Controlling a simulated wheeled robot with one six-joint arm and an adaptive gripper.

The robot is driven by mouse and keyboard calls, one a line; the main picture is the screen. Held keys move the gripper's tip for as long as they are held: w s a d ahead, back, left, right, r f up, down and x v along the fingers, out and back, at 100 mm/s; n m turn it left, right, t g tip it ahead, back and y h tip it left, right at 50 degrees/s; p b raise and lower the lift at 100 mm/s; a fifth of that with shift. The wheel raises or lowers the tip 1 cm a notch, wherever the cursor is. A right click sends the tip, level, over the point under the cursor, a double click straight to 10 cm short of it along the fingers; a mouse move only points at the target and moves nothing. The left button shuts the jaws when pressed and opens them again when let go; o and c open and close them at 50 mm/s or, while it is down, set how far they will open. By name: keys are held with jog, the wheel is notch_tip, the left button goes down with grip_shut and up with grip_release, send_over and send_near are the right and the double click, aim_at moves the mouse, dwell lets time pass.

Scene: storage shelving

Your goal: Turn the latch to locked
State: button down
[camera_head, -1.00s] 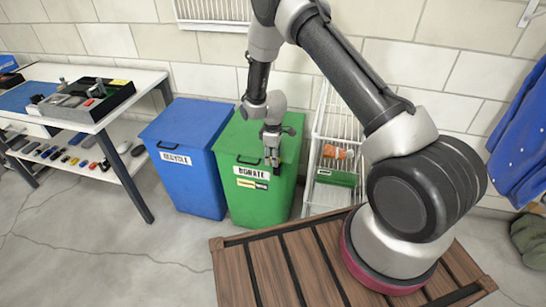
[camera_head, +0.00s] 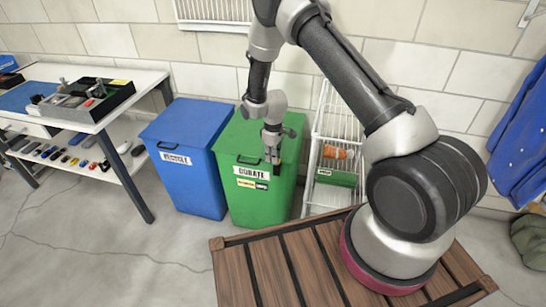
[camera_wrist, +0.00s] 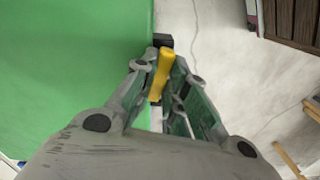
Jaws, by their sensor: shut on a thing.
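The green bin (camera_head: 262,205) marked DONATE stands against the wall; its green side fills the left of the wrist view (camera_wrist: 70,60). A yellow latch handle (camera_wrist: 162,72) sits between my fingers in the wrist view, tilted slightly. A small black block (camera_wrist: 162,40) is beside its far end, at the bin's edge. My gripper (camera_head: 276,168) is at the bin's front right, pointing down, and shut on the yellow handle (camera_wrist: 162,68). In the head view my gripper hides the handle. I cannot read the latch's position.
A blue RECYCLE bin (camera_head: 186,160) stands left of the green one. A white wire rack (camera_head: 322,200) is close on the right, holding an orange item and a green box. A workbench (camera_head: 90,115) is at the left. Open floor (camera_head: 130,260) lies in front.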

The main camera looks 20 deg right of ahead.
jog(key=m, duration=0.4)
jog(key=shift+w+d+m, duration=0.15)
jog(key=shift+d+m, duration=0.15)
jog(key=shift+d, duration=0.05)
jog(key=m, duration=0.3)
jog(key=shift+d+m, duration=0.25)
jog(key=shift+m, duration=0.15)
jog(key=m, duration=0.3)
jog(key=shift+d, duration=0.25)
jog(key=shift+d+m, duration=0.2)
jog(key=shift+m, duration=1.8)
jog(key=c, duration=1.4)
grip_release()
jog(key=shift+c, duration=0.2)
